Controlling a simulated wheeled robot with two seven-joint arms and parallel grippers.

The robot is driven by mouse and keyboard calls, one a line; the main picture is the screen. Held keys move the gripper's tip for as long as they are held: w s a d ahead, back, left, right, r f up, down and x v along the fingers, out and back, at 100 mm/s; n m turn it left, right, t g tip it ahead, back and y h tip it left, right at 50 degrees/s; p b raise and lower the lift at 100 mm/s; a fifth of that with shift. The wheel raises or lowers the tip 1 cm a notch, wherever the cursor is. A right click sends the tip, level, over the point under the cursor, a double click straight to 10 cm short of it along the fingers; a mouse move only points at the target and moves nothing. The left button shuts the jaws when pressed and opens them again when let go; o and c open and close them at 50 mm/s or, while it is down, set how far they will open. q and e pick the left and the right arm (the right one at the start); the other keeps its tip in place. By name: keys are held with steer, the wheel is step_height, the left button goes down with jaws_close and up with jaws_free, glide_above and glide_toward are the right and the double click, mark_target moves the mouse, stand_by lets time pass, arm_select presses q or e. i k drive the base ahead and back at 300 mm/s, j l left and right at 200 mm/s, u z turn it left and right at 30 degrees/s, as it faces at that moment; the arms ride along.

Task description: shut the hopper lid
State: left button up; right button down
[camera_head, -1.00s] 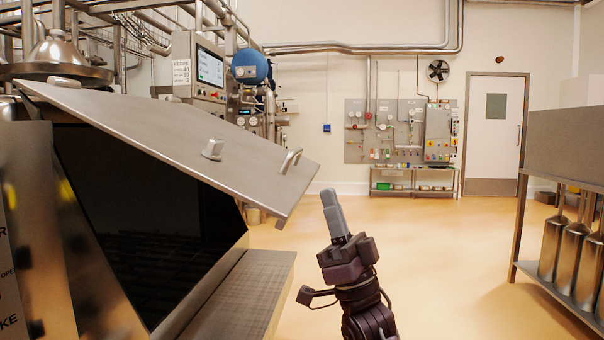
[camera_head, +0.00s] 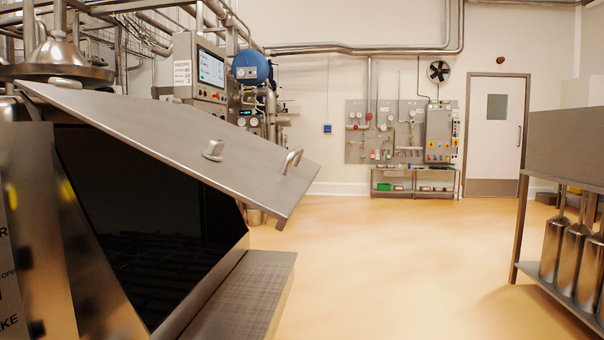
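The hopper lid (camera_head: 150,128) is a flat grey metal plate on the left. It stands open and tilted, its right end lower than its left. A small knob (camera_head: 214,150) and a bar handle (camera_head: 292,161) sit on its upper face near the right end. Below the lid the hopper (camera_head: 22,200) shows its dark opening (camera_head: 150,220), with a grid faintly visible inside. Neither of my grippers is in view.
A flat metal ledge (camera_head: 250,290) runs along the hopper's front. A steel rack (camera_head: 565,150) with metal canisters (camera_head: 574,250) stands at the right. The floor (camera_head: 400,260) between them is clear. A control panel (camera_head: 198,70) stands behind the hopper.

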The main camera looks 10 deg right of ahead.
mark_target(269, 177)
steer(key=i+l+u, duration=0.15)
steer(key=l, duration=0.2)
steer(key=i+l+u, duration=0.15)
steer(key=l, duration=0.2)
steer(key=i+l+u, duration=0.15)
steer(key=l, duration=0.2)
steer(key=l+u, duration=0.2)
steer(key=l, duration=0.15)
steer(key=i, duration=0.05)
